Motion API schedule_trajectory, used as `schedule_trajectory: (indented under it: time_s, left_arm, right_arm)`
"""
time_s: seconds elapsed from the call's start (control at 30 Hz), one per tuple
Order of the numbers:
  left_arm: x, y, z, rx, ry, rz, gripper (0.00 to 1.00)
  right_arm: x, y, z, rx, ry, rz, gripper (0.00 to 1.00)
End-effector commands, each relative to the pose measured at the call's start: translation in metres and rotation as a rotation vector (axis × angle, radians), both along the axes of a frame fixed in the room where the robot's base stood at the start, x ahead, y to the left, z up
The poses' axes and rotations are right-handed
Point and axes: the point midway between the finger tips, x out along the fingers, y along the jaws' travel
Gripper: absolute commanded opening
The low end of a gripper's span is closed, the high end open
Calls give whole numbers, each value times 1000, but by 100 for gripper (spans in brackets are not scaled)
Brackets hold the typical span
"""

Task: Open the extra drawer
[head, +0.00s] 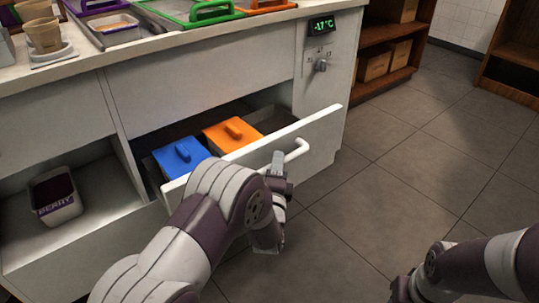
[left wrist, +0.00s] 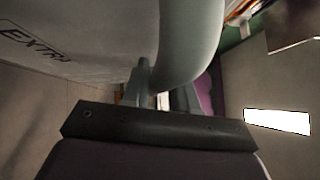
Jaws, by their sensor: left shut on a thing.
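The extra drawer (head: 318,123) stands pulled out from the white counter, its inside in view from above. It holds a blue-lidded tub (head: 181,157) and an orange-lidded tub (head: 232,133). My left gripper (head: 279,163) is shut on the white drawer handle (head: 297,151) at the front panel. In the left wrist view the handle (left wrist: 190,45) is a pale curved bar at the gripper fingers (left wrist: 160,92), beside the panel marked EXTRA (left wrist: 38,42). My right gripper (head: 400,290) is partly in view at the bottom edge, its fingers unclear.
Left of the drawer, a BERRY tub (head: 55,194) stands in an open compartment. The counter top carries green-framed (head: 205,12) and other trays, with cups (head: 42,34) at the left. A display (head: 322,25) and knob are on the counter's right. Floor (head: 400,170) to the right is clear.

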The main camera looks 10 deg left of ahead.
Motion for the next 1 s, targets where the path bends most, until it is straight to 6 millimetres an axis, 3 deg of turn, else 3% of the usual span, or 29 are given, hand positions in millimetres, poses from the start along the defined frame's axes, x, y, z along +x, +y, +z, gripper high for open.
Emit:
schedule_trajectory:
  time_s: [0.6, 0.63, 0.7, 1.0]
  left_arm:
    - [-9, -10, -2, 0, 3, 2, 0]
    - [-9, -10, -2, 0, 3, 2, 34]
    - [-9, -10, -1, 0, 3, 2, 48]
    - [-12, -11, 0, 0, 1, 0, 48]
  right_arm:
    - [0, 0, 4, 0, 0, 0, 43]
    - [0, 0, 4, 0, 0, 0, 43]
    - [0, 0, 4, 0, 0, 0, 43]
    - [0, 0, 8, 0, 0, 0, 43]
